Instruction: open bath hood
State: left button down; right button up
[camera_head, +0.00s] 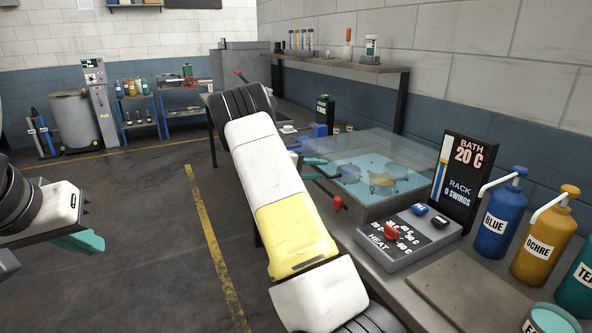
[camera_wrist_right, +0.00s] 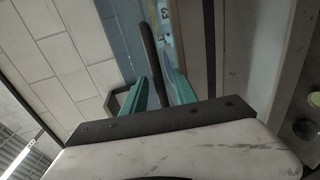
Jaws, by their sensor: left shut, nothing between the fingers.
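The bath (camera_head: 385,188) stands on the bench right of centre in the head view, with blue liquid and round pieces inside. Its clear hood (camera_head: 373,152) lies flat over the top and looks closed. My right gripper (camera_head: 325,168) is at the bath's left side. In the right wrist view its teal fingers (camera_wrist_right: 160,85) are apart, with a dark bar (camera_wrist_right: 149,55) running between them; gaps show beside the bar. My arm hides part of the bath's near left side. My left gripper (camera_head: 82,241) is shut and empty at the far left, away from the bench.
The heat control box (camera_head: 408,237) with a red knob and the bath display (camera_head: 463,175) stand right of the bath. Blue (camera_head: 497,222) and ochre (camera_head: 545,240) bottles are farther right. A shelf (camera_head: 345,64) runs behind the bath.

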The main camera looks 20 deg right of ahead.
jog(key=shift+c, duration=0.2)
grip_shut()
dwell(1.1)
